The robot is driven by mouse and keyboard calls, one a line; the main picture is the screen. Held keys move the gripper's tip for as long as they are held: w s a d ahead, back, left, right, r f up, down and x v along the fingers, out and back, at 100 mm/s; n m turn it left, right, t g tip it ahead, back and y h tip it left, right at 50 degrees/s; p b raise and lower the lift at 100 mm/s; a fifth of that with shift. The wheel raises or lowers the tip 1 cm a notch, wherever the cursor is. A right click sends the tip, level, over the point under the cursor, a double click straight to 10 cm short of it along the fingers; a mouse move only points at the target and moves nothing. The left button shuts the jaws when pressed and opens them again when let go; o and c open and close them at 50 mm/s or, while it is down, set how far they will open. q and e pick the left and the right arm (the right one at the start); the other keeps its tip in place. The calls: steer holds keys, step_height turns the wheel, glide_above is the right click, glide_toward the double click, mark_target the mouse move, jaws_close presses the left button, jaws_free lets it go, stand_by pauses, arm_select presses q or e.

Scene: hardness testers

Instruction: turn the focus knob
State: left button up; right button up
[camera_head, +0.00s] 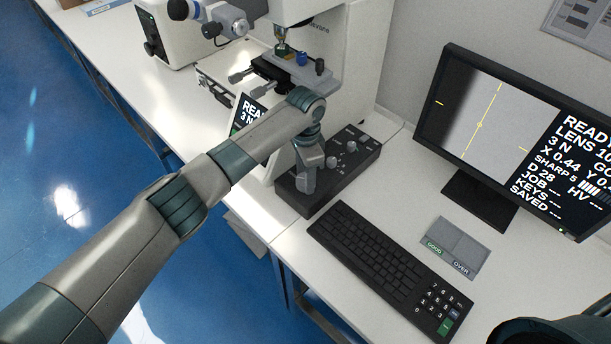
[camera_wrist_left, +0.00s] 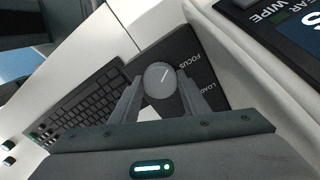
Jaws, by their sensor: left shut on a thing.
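The focus knob (camera_wrist_left: 160,76) is a round grey knob with a white pointer line, on a black control box (camera_wrist_left: 208,62) with the word FOCUS beside it. My left gripper (camera_wrist_left: 159,92) has its two fingers on either side of the knob and is shut on it. In the head view my left gripper (camera_head: 306,184) points down at the near left end of the control box (camera_head: 338,176), and it hides the focus knob there. Other knobs on the box show to the right. My right gripper is not in view.
The hardness tester (camera_head: 320,30) stands behind the box. A monitor (camera_head: 500,120) at the right shows a grey picture with yellow lines, READY and SHARP 5. A black keyboard (camera_head: 375,258) and a grey GOOD/OVER pad (camera_head: 455,248) lie in front. The table's front edge is close.

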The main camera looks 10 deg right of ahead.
arm_select(q)
steer(key=m+b, duration=0.1)
steer(key=m, duration=0.5)
steer(key=shift+w+r+m, duration=0.1)
steer(key=shift+m, duration=0.2)
steer(key=m, duration=0.3)
steer(key=shift+m+b, duration=0.3)
steer(key=shift+b, duration=0.1)
steer(key=shift+m+b, duration=0.35)
steer(key=shift+m, duration=1.25)
steer(key=shift+r, duration=0.1)
steer(key=o, duration=1.1)
steer(key=shift+c, duration=0.2)
